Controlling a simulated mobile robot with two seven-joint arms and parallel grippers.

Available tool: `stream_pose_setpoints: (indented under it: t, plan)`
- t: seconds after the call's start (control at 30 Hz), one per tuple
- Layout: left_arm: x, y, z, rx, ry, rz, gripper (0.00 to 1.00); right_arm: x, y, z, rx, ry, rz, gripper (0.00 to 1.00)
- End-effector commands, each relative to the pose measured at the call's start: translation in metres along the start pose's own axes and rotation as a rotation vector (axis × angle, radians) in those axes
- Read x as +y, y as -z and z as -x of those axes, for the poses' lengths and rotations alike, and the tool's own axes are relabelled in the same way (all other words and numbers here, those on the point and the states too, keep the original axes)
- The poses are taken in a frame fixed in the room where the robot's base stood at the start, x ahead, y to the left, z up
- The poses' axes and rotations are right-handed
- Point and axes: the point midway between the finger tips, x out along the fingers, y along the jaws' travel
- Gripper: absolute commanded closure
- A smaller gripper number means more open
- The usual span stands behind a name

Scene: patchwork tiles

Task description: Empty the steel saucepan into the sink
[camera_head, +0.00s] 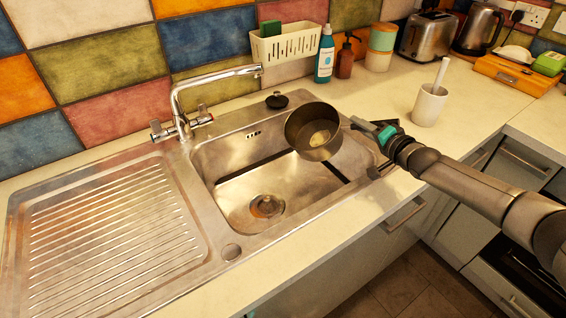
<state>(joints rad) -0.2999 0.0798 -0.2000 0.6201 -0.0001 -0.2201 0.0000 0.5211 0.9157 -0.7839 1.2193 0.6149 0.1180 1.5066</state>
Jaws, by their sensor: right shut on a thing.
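The steel saucepan (299,127) is held over the right part of the sink bowl. It is tilted so that its open mouth faces toward the camera, and a pale yellowish patch shows inside it; I cannot tell whether that is liquid or the bare bottom. My right gripper (358,127) is shut on the saucepan at its right side, where the handle is mostly hidden by the gripper. The steel sink (235,196) lies below, with a drain at the bottom of its bowl. No stream shows between pan and sink.
A chrome tap (180,110) stands behind the sink, its spout reaching right. A ribbed drainboard (105,235) lies left. A black plug (277,100) sits on the back rim. Bottles (325,55), a white pot with a brush (429,104) and a toaster (426,38) stand on the worktop.

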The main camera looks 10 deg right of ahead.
Motion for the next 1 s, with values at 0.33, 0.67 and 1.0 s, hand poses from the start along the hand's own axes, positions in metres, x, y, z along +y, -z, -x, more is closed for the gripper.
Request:
stream_pose_setpoints:
  t: [0.33, 0.67, 1.0]
  plan:
    - [0.0, -0.002, -0.019, 0.0, 0.0, 0.0, 0.5, 0.0, 0.017, -0.003, -0.017, -0.001, -0.075, 1.0]
    - [0.0, -0.002, -0.021, 0.0, 0.0, 0.0, 0.5, -0.001, 0.028, -0.005, -0.036, -0.009, -0.135, 1.0]
    - [0.0, -0.001, -0.015, 0.0, 0.0, 0.0, 0.5, 0.001, 0.039, -0.007, -0.053, -0.021, -0.206, 1.0]
